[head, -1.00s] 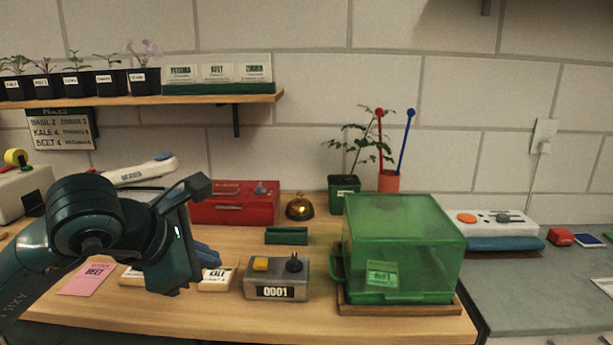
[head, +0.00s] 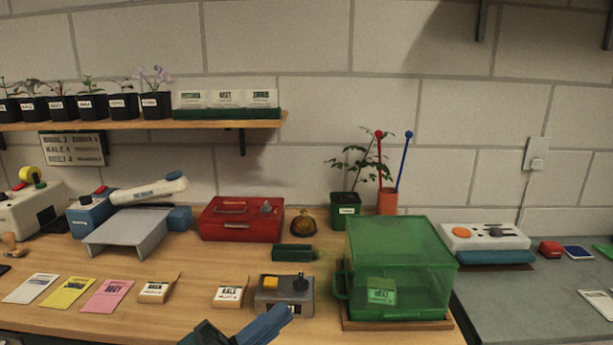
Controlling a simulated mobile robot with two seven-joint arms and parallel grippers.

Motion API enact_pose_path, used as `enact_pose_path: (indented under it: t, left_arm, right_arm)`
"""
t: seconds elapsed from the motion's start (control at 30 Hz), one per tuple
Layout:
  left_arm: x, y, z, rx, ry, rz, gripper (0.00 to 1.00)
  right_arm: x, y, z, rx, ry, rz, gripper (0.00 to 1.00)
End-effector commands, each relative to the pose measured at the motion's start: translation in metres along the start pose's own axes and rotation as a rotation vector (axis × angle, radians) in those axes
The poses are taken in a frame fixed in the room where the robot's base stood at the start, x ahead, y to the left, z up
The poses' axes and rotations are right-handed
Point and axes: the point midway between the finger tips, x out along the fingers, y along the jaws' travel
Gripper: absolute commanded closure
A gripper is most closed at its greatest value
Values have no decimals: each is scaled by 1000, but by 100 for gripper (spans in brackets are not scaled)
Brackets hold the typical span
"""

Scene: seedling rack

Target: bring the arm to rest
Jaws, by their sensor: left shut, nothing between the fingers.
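My left gripper (head: 280,314) shows at the bottom edge, left of centre, as a dark teal body with blue fingers. It is shut with nothing held. Its fingers cover the lower front of the grey counter box (head: 296,296) with a yellow button and a dark knob; I cannot tell whether they touch it. Most of my left arm is out of view below. My right gripper is not in view.
A green clear box (head: 402,255) stands on a wooden base to the right. Small seed boxes marked KALE (head: 229,296) and another (head: 156,291) lie left of the gripper. A red cash box (head: 240,219) and brass bell (head: 304,222) stand behind.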

Motion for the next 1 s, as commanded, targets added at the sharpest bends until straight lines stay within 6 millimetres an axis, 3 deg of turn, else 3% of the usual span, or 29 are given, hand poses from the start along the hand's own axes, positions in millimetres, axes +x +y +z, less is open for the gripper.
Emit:
enact_pose_path:
  t: [0.1,0.2,0.27,0.4,0.5,0.63,1.0]
  left_arm:
    - [-50,38,39,-444,-419,-8,100]
    - [-109,88,48,-762,-740,19,100]
    - [-142,116,42,-919,-898,41,100]
    - [-204,163,10,-1193,-1177,94,100]
    - [-230,181,-11,-1312,-1295,121,100]
    - [-246,192,-26,-1383,-1364,139,100]
    - [-247,192,-27,-1388,-1369,140,100]
  right_arm:
    - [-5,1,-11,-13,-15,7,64]
    - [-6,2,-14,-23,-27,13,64]
    - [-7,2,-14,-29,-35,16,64]
    - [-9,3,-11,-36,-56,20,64]
    - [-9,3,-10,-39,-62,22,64]
    - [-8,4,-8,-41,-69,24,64]
    - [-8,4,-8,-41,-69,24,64]
